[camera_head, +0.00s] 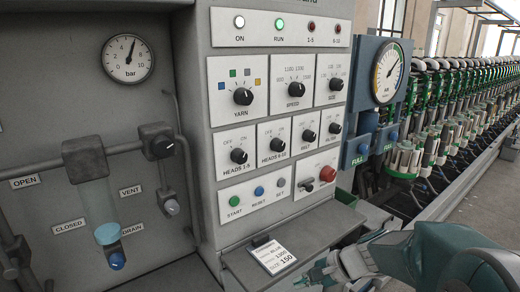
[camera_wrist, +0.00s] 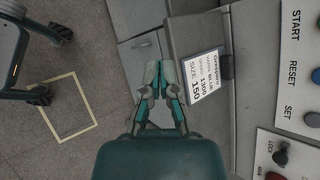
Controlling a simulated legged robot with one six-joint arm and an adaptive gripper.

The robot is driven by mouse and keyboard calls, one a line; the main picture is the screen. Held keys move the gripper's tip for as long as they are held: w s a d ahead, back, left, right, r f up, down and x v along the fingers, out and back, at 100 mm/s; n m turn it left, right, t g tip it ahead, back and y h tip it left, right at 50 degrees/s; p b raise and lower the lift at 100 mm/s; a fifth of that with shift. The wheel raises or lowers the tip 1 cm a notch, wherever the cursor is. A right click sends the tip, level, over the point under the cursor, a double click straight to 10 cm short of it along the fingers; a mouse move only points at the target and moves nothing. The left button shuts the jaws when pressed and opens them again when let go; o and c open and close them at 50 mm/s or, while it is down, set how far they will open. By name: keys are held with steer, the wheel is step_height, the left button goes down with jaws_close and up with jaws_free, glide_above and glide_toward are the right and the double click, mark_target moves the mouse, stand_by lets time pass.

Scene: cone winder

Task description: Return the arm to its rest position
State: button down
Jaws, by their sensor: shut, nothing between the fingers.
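My gripper (camera_wrist: 160,72) is shut and empty in the wrist view, its two teal-and-grey fingers together. In the head view my gripper (camera_head: 340,268) shows at the bottom right, in front of the winder's control panel (camera_head: 207,160) and close to the small ledge (camera_head: 232,262). My teal arm fills the lower right corner and hides part of the machine's foot. In the wrist view the fingertips appear beside the order card (camera_wrist: 202,75); I cannot tell the gap between them.
The panel carries knobs, START, RESET and SET buttons, and a red knob (camera_head: 328,174). A pressure gauge (camera_head: 128,58) and drain bowl (camera_head: 108,236) are at left. Winding heads (camera_head: 450,125) run back at right. Open floor (camera_wrist: 110,45) shows a yellow square outline (camera_wrist: 62,107).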

steer(key=s+d+r+n+t+h, duration=0.1)
steer(key=s+d+r+n+h, duration=0.1)
steer(key=s, duration=0.4)
steer(key=s+d+r+n+t+h, duration=0.1)
steer(key=s+d+r+n+h, duration=0.1)
steer(key=s+r+n+h, duration=0.1)
steer(key=s+d+r+n+t+h, duration=0.1)
steer(key=s+d+r+n+h, duration=0.1)
steer(key=s+n, duration=0.4)
steer(key=s+r+h, duration=0.1)
steer(key=s+h, duration=0.1)
steer(key=s, duration=0.1)
steer(key=shift+s, duration=0.4)
steer(key=shift+a+r, duration=0.1)
steer(key=shift+a, duration=0.05)
